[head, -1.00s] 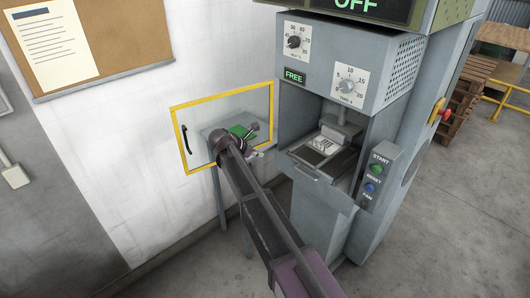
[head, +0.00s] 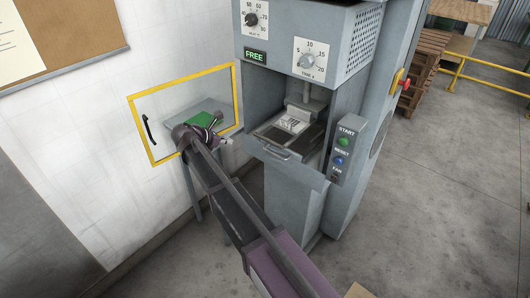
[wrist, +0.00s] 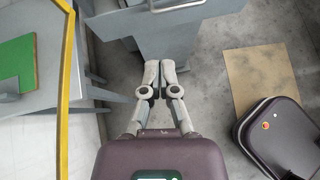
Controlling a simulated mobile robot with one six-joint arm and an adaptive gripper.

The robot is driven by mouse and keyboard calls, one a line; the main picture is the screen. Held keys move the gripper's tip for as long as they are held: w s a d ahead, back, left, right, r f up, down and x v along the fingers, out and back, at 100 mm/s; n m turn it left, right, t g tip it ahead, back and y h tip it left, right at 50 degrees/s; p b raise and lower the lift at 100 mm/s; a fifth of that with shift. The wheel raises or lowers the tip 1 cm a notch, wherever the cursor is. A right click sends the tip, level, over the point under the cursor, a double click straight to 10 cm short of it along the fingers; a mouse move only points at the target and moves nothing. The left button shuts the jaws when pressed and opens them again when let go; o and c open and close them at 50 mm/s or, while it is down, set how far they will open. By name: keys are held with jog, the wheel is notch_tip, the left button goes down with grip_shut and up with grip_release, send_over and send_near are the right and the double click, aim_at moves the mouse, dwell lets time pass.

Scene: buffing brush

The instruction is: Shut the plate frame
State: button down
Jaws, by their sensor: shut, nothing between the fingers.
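The plate frame, a clear panel with a yellow border (head: 140,132) and a black handle at its left edge, stands open to the left of the grey press (head: 300,172). In the wrist view one yellow edge of it (wrist: 64,100) runs down the left side. My gripper (head: 227,141) is near the lower right part of the frame in the head view, in front of it. In the wrist view its fingertips (wrist: 160,72) are together and empty, to the right of the yellow edge and apart from it. My arm hides part of the frame's lower border.
A grey side table with a green block (head: 204,119) shows through the panel by the wall. The press's control box (head: 344,150) juts out on the right. In the wrist view, a tan patch (wrist: 255,75) lies on the floor. Open floor lies right of the press.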

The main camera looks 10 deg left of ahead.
jog(key=s+d+f+n+t+h+b, duration=0.2)
jog(key=s+d+f+t+b, duration=0.5)
jog(key=b, duration=1.4)
jog(key=shift+s+d+f+t+h, duration=0.35)
jog(key=shift+d+f+t, duration=0.3)
jog(key=shift+t, duration=0.35)
jog(key=shift+w, duration=0.1)
jog(key=p+x, duration=0.2)
jog(key=x, duration=1.2)
